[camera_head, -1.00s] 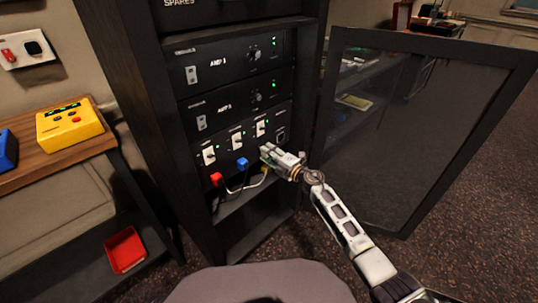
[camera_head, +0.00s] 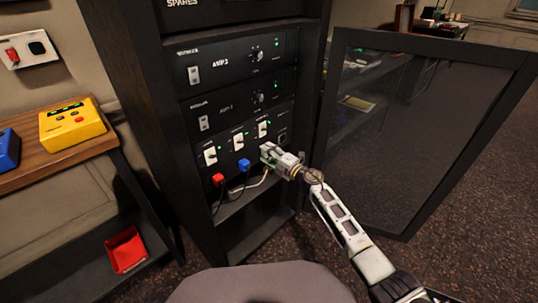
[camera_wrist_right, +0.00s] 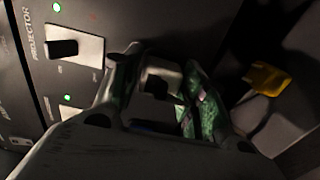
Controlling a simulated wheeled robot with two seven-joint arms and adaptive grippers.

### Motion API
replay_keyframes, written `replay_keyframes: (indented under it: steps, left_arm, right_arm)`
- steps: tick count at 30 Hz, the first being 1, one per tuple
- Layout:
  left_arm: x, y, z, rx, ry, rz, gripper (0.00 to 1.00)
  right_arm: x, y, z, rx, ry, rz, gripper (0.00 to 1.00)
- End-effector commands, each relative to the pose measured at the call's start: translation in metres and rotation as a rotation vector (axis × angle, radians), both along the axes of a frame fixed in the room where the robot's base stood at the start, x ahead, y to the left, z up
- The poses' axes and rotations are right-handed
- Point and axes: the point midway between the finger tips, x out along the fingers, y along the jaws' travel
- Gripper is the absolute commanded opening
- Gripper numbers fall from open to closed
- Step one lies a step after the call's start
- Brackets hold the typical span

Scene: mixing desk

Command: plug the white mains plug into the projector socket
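My right gripper (camera_head: 268,152) is at the socket panel (camera_head: 208,178), below the rightmost rocker switch (camera_head: 263,129). The right wrist view shows my gripper (camera_wrist_right: 160,100) with green-padded fingers beside the switch labelled PROJECTOR (camera_wrist_right: 75,46). A greyish, shadowed piece shows between the fingers; I cannot tell whether it is the white plug. The projector socket is hidden behind the gripper. A pale cable (camera_head: 252,186) loops below the gripper. A yellow piece (camera_wrist_right: 268,79) is on or near a cable to the right in the wrist view. My left gripper is not in view.
The open rack door (camera_head: 405,130) stands right of my arm. A yellow device (camera_head: 72,123) sits on the wooden shelf at left. A red tray (camera_head: 125,250) is below.

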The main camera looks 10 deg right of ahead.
Motion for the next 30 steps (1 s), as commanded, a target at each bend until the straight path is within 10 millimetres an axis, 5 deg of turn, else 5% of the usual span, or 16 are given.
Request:
replay_keyframes:
  steps: [3, 17, 30]
  left_arm:
    - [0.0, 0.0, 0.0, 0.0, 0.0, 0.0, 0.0]
    - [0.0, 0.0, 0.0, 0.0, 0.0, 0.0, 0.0]
    - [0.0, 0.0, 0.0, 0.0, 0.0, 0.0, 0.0]
  right_arm:
    - [0.0, 0.0, 0.0, 0.0, 0.0, 0.0, 0.6]
    - [-0.002, -0.002, -0.001, -0.001, 0.001, 0.0, 0.6]
    - [-0.028, -0.022, -0.001, -0.003, 0.0, 0.0, 0.6]
